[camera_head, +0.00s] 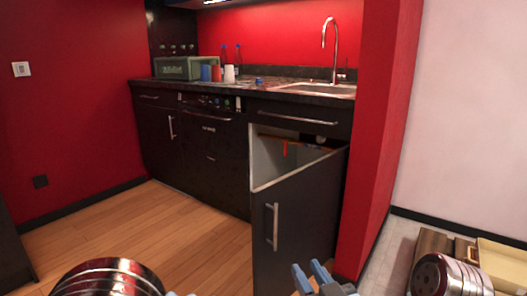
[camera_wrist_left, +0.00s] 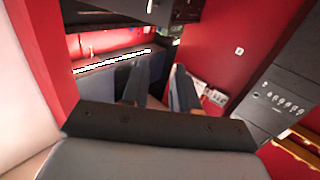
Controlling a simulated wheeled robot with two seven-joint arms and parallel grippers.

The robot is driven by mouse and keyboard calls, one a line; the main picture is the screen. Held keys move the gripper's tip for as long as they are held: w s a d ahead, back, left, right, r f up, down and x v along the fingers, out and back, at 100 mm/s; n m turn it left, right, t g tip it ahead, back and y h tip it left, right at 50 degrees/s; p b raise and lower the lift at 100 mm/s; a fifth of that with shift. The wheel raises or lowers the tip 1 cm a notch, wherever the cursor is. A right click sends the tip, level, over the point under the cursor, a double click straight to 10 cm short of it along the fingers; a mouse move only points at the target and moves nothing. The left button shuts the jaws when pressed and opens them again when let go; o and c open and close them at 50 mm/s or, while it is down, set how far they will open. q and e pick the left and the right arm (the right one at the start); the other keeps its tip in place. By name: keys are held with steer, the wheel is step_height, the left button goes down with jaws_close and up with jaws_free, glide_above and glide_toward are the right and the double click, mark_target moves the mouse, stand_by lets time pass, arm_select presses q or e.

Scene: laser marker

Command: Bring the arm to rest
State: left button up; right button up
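My left gripper (camera_head: 306,268) is at the bottom centre of the head view, in front of the open cabinet door (camera_head: 295,225). Its two blue-grey fingers point up and stand apart with nothing visible between them. The left wrist view shows the same open, empty fingers (camera_wrist_left: 158,88), with red wall and dark furniture beyond. A metallic part of my left arm shows at the lower left of the head view. A similar part of my right arm shows at the lower right, but the right gripper is out of frame.
The counter (camera_head: 312,97) has a sink, a tall faucet (camera_head: 334,45), a green box (camera_head: 178,68), cups and bottles. The door opens into the room near my left gripper. A red wall (camera_head: 385,120) stands to its right. Wooden floor (camera_head: 150,225) is clear at left. Boxes (camera_head: 502,262) lie at lower right.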

arm_select(q)
steer(key=w+a+f+m+g+h+p, duration=0.1)
steer(key=w+a+f+g+h, duration=0.2)
steer(key=f, duration=0.5)
steer(key=w+a+f+m+h+p, duration=0.1)
steer(key=w+a+f, duration=0.2)
steer(key=w+f, duration=0.3)
steer(key=w+a+f+m+g+h+p, duration=0.1)
steer(key=w+a+f+g+h, duration=0.15)
steer(key=f, duration=0.65)
steer(key=s+a+f+g, duration=0.4)
steer(key=s+a+f, duration=0.15)
steer(key=f, duration=0.55)
steer(key=s+a+f+g+h, duration=0.1)
steer(key=s+a+f+g, duration=0.1)
steer(key=s, duration=0.3)
steer(key=s+a+f+g+p, duration=0.1)
steer(key=s+a+f+g, duration=0.1)
steer(key=s, duration=0.3)
steer(key=s+a+f+n+g+h, duration=0.1)
steer(key=s+a+f+g, duration=0.1)
steer(key=s, duration=0.4)
step_height(320, 180, down, 2)
steer(key=shift+f+g+h, duration=0.1)
steer(key=shift+g+h, duration=0.25)
steer(key=shift+g, duration=0.1)
steer(key=shift+w, duration=0.15)
